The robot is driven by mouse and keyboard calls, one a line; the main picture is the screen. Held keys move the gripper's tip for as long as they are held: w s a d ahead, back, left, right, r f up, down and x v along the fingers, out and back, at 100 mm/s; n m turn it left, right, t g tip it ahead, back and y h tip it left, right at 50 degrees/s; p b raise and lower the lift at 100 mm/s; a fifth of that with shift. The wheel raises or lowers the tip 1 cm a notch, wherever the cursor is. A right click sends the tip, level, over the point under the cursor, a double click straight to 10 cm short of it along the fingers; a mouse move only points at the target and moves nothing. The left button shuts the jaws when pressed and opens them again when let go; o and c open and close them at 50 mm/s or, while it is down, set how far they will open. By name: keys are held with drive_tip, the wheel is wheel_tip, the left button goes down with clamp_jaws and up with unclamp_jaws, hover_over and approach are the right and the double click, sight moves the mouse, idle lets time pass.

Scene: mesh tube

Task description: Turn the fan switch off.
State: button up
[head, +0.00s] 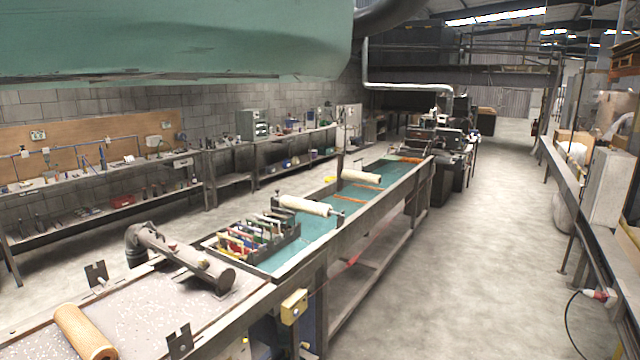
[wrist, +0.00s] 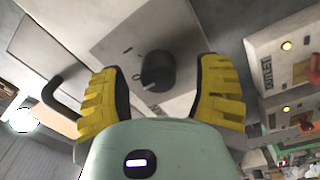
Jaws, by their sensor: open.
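In the wrist view, a black rotary knob (wrist: 158,71) with a pale pointer mark stands out from a grey metal plate (wrist: 118,42). It is the only switch between my fingers; no fan label is readable, so I cannot confirm that it is the fan switch. My gripper (wrist: 164,68) is open, with one yellow finger on each side of the knob. There are visible gaps between the fingers and the knob. How far the fingertips reach along the knob is unclear. The head view shows neither the knob nor my gripper.
A bent black handle (wrist: 60,92) is left of my left finger. Pale control boxes (wrist: 283,47) with yellow lights are close on the right. In the head view, a long workbench (head: 345,222) runs into the hall, with open floor (head: 470,260) to its right.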

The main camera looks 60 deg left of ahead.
drive_tip(key=v, duration=1.2)
idle(0.3)
drive_tip(key=shift+f, duration=0.1)
idle(0.3)
